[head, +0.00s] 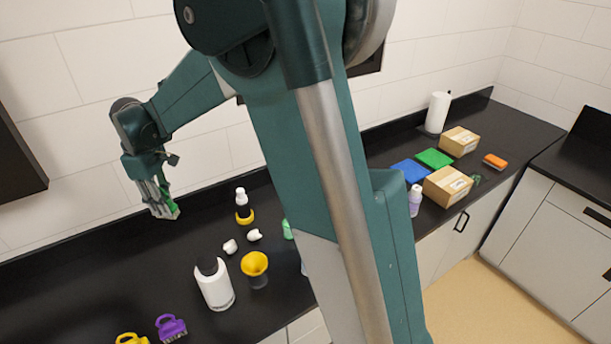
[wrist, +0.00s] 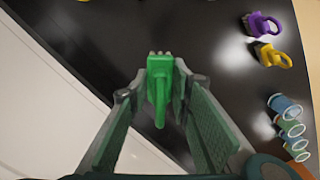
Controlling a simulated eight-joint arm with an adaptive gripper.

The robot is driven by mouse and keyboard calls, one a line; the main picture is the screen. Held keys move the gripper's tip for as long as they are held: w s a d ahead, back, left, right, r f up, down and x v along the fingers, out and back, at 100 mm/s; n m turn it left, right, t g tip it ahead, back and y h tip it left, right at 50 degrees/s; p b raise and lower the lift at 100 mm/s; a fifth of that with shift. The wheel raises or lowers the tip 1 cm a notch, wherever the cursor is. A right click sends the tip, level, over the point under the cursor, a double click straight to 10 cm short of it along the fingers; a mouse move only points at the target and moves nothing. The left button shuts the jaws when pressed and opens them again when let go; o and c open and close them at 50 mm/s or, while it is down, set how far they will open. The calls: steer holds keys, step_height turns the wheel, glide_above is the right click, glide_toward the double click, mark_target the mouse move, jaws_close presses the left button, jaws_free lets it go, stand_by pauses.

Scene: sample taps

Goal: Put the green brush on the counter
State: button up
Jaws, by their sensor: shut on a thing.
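The green brush (wrist: 159,88) is between the two fingers of my gripper (wrist: 152,84) in the wrist view. Its bristle end points away from the wrist camera, and its handle lies back between the fingers. In the head view my gripper (head: 163,209) is at the left, pointing down above the black counter (head: 60,274), near the tiled back wall. A green part of the brush (head: 172,208) shows at the fingertips there. The brush appears held above the counter, with nothing seen under it. My gripper is shut on the brush.
A purple brush (head: 171,327) and a yellow brush (head: 131,339) lie at the front left. The counter's left is bare. My arm hides the middle.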

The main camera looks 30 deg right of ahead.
steer(key=w+d+m, duration=0.3)
steer(key=d+m, duration=0.1)
steer(key=d, duration=1.7)
steer(key=w+d+m, duration=0.3)
steer(key=d, duration=1.8)
steer(key=s+d+m, duration=0.2)
steer(key=d, duration=0.6)
steer(key=s+d+m, duration=0.1)
steer(key=s+d, duration=0.1)
steer(key=d, duration=0.6)
step_height(320, 180, down, 11)
steer(key=shift+f+p, duration=0.2)
steer(key=shift+p, duration=0.15)
steer(key=shift+w+f, duration=0.1)
steer(key=shift+f, duration=3.05)
steer(key=shift+f, duration=1.85)
